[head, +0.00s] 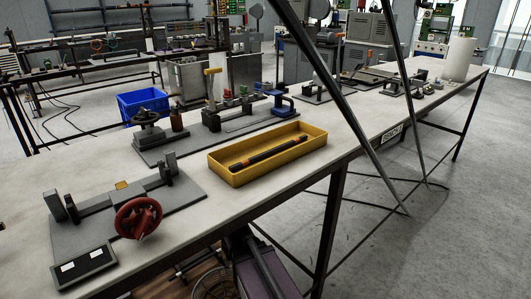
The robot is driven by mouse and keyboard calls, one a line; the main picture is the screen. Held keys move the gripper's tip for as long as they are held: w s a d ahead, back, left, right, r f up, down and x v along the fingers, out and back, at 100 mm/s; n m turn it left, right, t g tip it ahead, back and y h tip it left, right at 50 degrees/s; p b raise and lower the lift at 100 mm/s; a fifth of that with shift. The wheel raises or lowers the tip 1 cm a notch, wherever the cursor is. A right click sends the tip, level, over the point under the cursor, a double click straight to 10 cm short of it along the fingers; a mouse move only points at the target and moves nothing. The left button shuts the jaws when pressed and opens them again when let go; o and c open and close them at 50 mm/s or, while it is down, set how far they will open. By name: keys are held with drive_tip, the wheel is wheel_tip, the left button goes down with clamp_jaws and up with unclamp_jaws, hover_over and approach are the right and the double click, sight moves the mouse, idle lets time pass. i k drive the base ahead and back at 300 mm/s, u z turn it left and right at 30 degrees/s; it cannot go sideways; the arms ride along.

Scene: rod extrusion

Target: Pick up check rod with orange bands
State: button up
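The check rod (271,155) is a dark, slim rod with an orange band near each end. It lies slantwise inside a shallow yellow tray (223,178) on the long workbench, in the head view. The rod rests on the tray floor, with the tray walls around it. My gripper is not seen in this view, so nothing shows near the rod.
On the pale bench (215,222), a fixture with a red handwheel (138,218) stands front left. A fixture with a black handwheel (146,117) and a blue clamp (281,103) are behind the tray. Dark slanted bars (335,92) cross the view right of the tray.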

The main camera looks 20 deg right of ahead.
sight(243, 164)
drive_tip(key=u, duration=0.1)
drive_tip(key=k, duration=1.7)
drive_tip(key=z, duration=0.7)
drive_tip(key=i, duration=1)
